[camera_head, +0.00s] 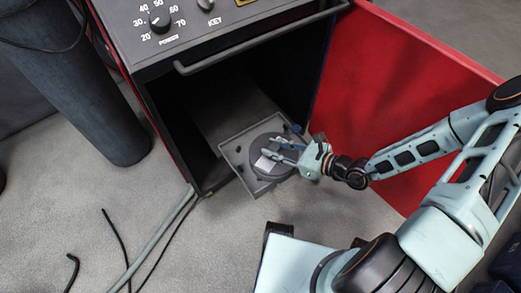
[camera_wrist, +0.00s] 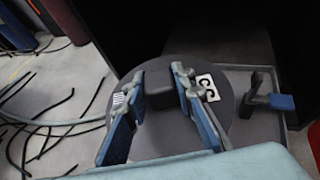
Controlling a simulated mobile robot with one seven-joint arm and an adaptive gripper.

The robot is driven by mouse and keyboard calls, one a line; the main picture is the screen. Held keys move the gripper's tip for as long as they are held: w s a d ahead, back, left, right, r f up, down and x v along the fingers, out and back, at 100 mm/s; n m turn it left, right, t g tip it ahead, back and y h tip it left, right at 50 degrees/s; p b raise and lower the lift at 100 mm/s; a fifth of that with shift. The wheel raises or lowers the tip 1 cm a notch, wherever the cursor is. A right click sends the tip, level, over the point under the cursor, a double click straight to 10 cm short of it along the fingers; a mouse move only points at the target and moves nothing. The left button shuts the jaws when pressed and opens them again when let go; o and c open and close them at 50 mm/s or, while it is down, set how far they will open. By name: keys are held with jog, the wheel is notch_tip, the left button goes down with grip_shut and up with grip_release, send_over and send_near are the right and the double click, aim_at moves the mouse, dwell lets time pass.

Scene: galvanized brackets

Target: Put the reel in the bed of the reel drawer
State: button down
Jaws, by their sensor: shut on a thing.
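The reel (camera_head: 258,147) is a dark grey disc with a white label, lying roughly flat within the outline of the reel drawer (camera_head: 231,156), a shallow grey tray pulled out at the bottom of the machine. My gripper (camera_head: 276,150) reaches in from the right and is shut on the reel's raised middle block. In the wrist view the two blue-padded fingers (camera_wrist: 163,95) stand on either side of that dark block, with the reel's disc (camera_wrist: 165,138) beneath. I cannot tell whether the reel touches the bed, which it largely hides.
A lever with a blue tip (camera_wrist: 281,102) stands on the drawer beside the reel. The machine's cabinet (camera_head: 225,40) overhangs the drawer, and a red panel (camera_head: 395,90) stands to the right. A dark cylinder (camera_head: 75,85) and cables (camera_head: 150,243) are on the left. Floor in front is partly clear.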

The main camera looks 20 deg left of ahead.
aim_at(261, 142)
jog(key=w+a+f+b, duration=0.1)
jog(key=w+a+f, duration=0.1)
jog(key=w+a+f+b, duration=0.1)
jog(key=a+f, duration=0.1)
jog(key=w+a+f+b, duration=0.1)
jog(key=w+a+f, duration=0.1)
jog(key=f, duration=0.1)
jog(key=shift+w, duration=0.35)
jog(key=shift+w+f+b, duration=0.15)
jog(key=shift+f+b, duration=0.65)
jog(key=shift+f, duration=0.85)
jog(key=shift+f, duration=0.1)
jog(key=c, duration=1.6)
grip_release()
jog(key=shift+f, duration=0.15)
